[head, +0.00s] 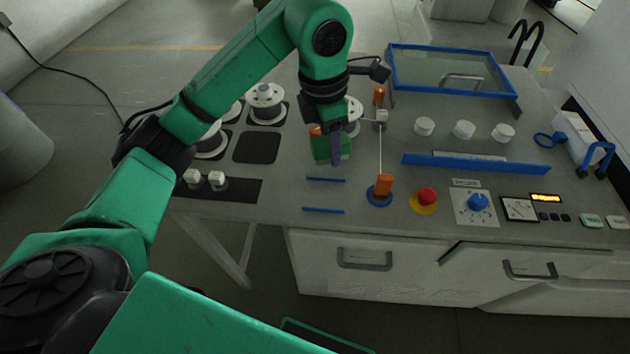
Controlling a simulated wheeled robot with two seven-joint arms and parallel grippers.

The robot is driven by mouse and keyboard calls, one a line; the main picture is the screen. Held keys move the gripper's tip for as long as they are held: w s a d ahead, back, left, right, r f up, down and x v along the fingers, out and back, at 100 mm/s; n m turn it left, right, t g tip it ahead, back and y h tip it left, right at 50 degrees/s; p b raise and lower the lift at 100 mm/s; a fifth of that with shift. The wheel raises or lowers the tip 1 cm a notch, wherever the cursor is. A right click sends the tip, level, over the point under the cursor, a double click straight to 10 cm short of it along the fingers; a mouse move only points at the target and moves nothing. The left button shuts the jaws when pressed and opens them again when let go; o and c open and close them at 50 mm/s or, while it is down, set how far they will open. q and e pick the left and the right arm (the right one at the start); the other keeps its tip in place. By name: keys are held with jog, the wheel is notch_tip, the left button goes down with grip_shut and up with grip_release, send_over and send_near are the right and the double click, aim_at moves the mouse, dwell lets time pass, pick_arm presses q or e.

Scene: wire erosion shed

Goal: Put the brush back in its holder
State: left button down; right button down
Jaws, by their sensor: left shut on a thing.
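My left gripper (335,158) points down over the near middle of the worktable, left of the upright wire. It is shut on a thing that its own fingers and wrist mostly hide. A green block (345,148) and a small orange piece (315,130) show right at the fingers. I take these to be parts of the brush or its holder, but I cannot tell which. No separate brush holder can be made out clearly. My right gripper is not in view.
Two blue strips (325,180) lie on the table in front of the gripper. An orange wire guide (383,186), a red button (427,196) and a blue knob (478,202) stand to the right. White spools (266,102) stand left. A blue-rimmed tank (450,72) is behind.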

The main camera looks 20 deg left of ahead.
pick_arm(q)
jog(key=p, duration=0.2)
send_over(327, 195)
jog(key=f, duration=0.8)
jog(key=shift+s+a, duration=0.2)
jog(key=shift+a, duration=0.1)
notch_tip(327, 195, down, 5)
jog(key=shift+w+d+f+p, duration=0.1)
jog(key=shift+d+f+p, duration=0.05)
jog(key=shift+p, duration=0.45)
jog(key=shift+f+b, duration=0.3)
jog(key=shift+f, duration=0.05)
jog(key=c, duration=0.7)
grip_release()
jog(key=shift+r, duration=0.1)
